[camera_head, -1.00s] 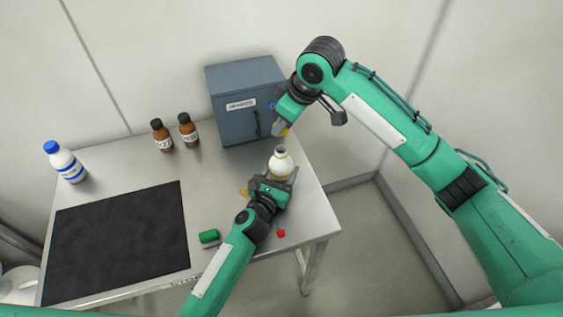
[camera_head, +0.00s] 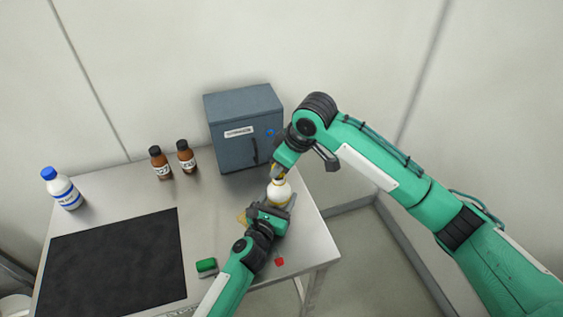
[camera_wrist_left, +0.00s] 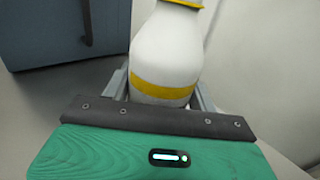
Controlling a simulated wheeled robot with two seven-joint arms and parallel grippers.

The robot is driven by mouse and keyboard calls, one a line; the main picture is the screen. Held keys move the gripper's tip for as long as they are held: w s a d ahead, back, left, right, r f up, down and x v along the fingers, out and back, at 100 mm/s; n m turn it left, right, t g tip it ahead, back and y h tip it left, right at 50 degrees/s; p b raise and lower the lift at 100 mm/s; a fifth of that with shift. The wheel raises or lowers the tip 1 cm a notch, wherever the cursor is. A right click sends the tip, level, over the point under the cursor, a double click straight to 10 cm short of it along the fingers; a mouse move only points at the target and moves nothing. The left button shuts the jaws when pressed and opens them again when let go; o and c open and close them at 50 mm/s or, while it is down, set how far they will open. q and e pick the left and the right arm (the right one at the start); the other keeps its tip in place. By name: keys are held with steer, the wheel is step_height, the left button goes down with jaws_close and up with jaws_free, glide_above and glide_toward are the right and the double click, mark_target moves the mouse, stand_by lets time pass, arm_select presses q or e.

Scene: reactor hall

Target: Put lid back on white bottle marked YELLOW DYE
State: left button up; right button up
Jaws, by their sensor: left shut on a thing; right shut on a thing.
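The white bottle (camera_head: 280,193) with a yellow band stands upright near the table's right edge. My left gripper (camera_head: 274,207) is shut around its lower body; in the left wrist view the bottle (camera_wrist_left: 167,55) sits between the fingers. My right gripper (camera_head: 278,174) is directly above the bottle, shut on the yellow lid (camera_head: 278,180). The lid's lower edge (camera_wrist_left: 186,3) shows at the bottle's neck in the left wrist view. I cannot tell whether it is seated. The lettering on the bottle is not readable.
A grey cabinet (camera_head: 237,147) stands behind the bottle. Two brown bottles (camera_head: 160,164) (camera_head: 186,157) and a blue-capped white bottle (camera_head: 63,189) stand at the back left. A black mat (camera_head: 113,265), a green-topped block (camera_head: 206,265) and a small red object (camera_head: 279,261) lie nearer.

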steer(key=shift+f, duration=0.65)
steer(key=shift+f, duration=0.55)
arm_select(q)
jaws_close()
arm_select(e)
steer(key=m, duration=0.2)
steer(key=shift+s+a+m+t+h, duration=0.1)
steer(key=shift+s+m+t+h, duration=0.05)
steer(key=shift+m+t+h, duration=0.2)
steer(key=m, duration=0.1)
steer(key=m+h, duration=0.1)
steer(key=m, duration=0.1)
steer(key=m+t, duration=0.1)
steer(key=m, duration=0.1)
steer(key=shift+s+a+h, duration=0.1)
steer(key=shift+a+h, duration=0.15)
steer(key=shift+h, duration=0.1)
steer(key=m, duration=0.2)
steer(key=m+h, duration=0.1)
steer(key=m, duration=0.1)
steer(key=shift+a+h, duration=0.15)
steer(key=shift+h, duration=0.15)
steer(key=m+h, duration=0.1)
steer(key=m, duration=0.3)
steer(key=shift+m+h, duration=0.35)
steer(key=shift+h, duration=0.05)
